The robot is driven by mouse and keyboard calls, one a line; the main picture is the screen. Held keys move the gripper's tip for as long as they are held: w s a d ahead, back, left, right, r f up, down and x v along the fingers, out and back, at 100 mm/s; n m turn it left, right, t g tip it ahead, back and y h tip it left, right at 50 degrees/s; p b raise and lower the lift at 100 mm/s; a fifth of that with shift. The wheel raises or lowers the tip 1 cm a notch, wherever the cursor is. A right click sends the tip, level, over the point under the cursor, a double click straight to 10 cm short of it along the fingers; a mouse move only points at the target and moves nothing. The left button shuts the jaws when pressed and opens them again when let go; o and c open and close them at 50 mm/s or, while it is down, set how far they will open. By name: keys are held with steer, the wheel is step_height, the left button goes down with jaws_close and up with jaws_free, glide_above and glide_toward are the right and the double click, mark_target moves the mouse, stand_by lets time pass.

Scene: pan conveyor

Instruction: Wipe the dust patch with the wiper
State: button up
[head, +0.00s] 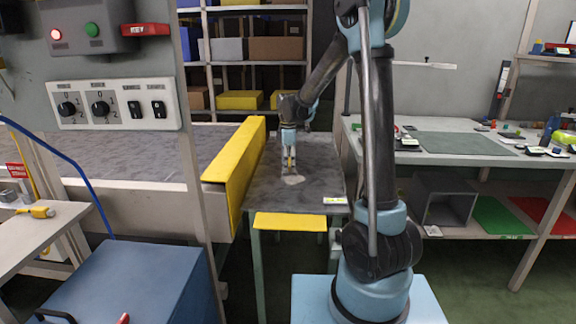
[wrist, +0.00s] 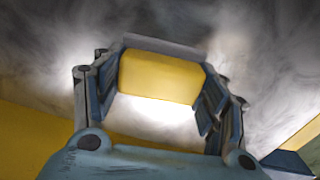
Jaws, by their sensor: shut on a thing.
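My gripper (head: 289,168) points down over the grey table (head: 318,160) in the middle of the head view. It is shut on the wiper, a yellow block that shows between both fingers in the wrist view (wrist: 160,77), with a grey strip along its far edge. In the head view the wiper is small and mostly covered by the fingers. The pale dust patch (head: 295,180) lies on the table right at the fingertips. I cannot tell whether the wiper touches the surface. In the wrist view I cannot tell the patch from the bright glare.
A yellow guard (head: 236,165) stands along the table's left side, beside the conveyor (head: 150,150). A small label (head: 335,201) is at the table's front right edge. A workbench (head: 400,155) stands at the right. The table around the gripper is clear.

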steer(key=shift+w+r, duration=0.25)
steer(key=shift+w, duration=0.1)
steer(key=shift+s+d+r, duration=0.1)
steer(key=shift+r, duration=3.6)
